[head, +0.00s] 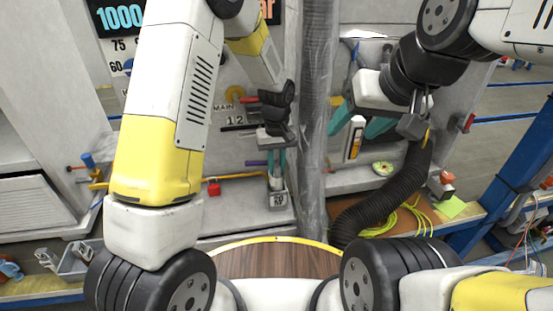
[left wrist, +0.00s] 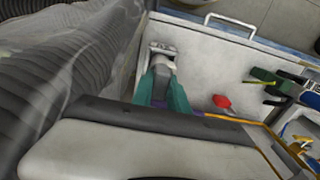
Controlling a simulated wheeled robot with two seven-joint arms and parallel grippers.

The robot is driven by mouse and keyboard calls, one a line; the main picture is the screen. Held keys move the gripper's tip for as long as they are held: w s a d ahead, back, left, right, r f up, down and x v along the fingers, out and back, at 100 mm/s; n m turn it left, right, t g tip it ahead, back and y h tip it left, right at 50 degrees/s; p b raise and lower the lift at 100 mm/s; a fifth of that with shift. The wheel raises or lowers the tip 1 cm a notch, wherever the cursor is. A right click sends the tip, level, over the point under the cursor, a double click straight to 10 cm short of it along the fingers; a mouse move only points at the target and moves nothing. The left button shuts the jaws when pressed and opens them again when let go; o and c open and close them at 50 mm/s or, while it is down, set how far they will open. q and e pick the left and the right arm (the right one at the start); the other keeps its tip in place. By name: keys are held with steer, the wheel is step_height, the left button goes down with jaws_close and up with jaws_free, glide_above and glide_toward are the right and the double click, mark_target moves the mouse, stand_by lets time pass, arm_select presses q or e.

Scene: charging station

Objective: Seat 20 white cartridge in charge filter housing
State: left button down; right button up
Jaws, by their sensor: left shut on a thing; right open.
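My left gripper (head: 276,172) points down with its teal fingers shut on a small pale cartridge (head: 275,183). The cartridge is right at the top of a grey block-like housing (head: 278,200) with a dark-lettered label, low on the grey panel. In the left wrist view my teal fingertips (left wrist: 164,88) close around the pale cartridge (left wrist: 161,64), with the grey housing (left wrist: 162,48) beyond it. How deep the cartridge sits cannot be told.
A grey column wrapped in clear film (head: 316,120) stands just right of my left gripper. A black corrugated hose (head: 395,195) curves below my right gripper. A yellow pipe (head: 240,177) and a red padlock (head: 214,188) are left of the housing. A wooden round top (head: 270,260) lies in front.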

mark_target(277, 175)
arm_select(q)
steer(key=shift+f, duration=2.05)
steer(key=c, duration=1.3)
jaws_free()
steer(key=shift+f, duration=0.15)
